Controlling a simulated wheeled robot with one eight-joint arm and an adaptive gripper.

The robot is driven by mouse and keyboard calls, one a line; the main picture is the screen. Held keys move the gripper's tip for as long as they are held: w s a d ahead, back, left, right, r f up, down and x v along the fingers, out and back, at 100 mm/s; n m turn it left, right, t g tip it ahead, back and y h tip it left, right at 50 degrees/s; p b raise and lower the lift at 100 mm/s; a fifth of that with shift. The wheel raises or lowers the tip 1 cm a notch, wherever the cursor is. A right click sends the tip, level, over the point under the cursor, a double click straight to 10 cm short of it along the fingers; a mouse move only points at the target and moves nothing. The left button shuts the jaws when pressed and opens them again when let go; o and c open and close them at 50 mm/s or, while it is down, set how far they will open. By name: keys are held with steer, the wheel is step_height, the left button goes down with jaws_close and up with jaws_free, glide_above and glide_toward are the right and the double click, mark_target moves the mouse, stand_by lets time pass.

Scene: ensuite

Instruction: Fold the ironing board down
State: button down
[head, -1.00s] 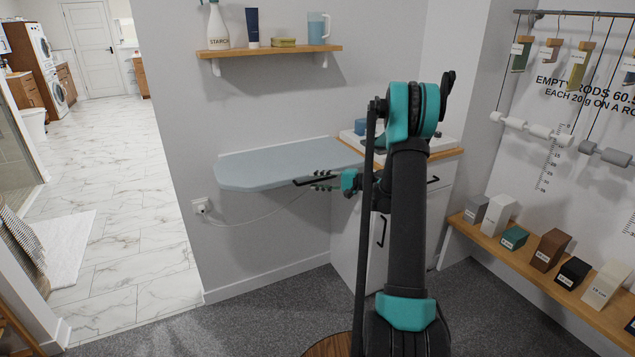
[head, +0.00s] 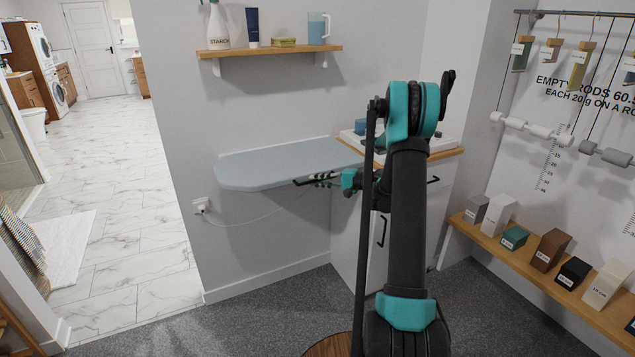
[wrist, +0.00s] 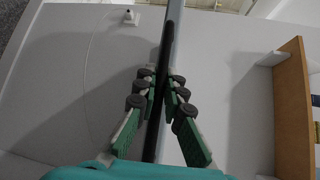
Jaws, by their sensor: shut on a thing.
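The ironing board (head: 275,165) is a grey-blue panel lying level against the wall, its rounded end to the left. A dark bar (head: 303,182) runs just under its front edge. My gripper (head: 324,179) is at this front edge, right of the board's middle. In the wrist view the board (wrist: 178,22) shows edge-on as a pale strip, with the dark bar (wrist: 168,40) beside it. My green-padded fingers (wrist: 161,88) are closed on both sides of this strip. Whether they grip only the bar or the board's edge too, I cannot tell.
A white cabinet (head: 350,235) with a wooden top stands at the board's right end. A shelf (head: 270,50) with bottles is above. A socket (head: 201,205) with a cord is below left. The carpet (head: 250,315) below the board is clear.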

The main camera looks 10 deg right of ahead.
steer(key=shift+m+g+h, duration=0.5)
steer(key=shift+m+h, duration=0.1)
steer(key=shift+m, duration=0.1)
steer(key=r, duration=0.7)
steer(key=shift+w+r, duration=0.1)
steer(key=shift+w, duration=0.2)
steer(key=c, duration=1.6)
jaws_free()
steer(key=v, duration=1.2)
steer(key=shift+a, duration=0.1)
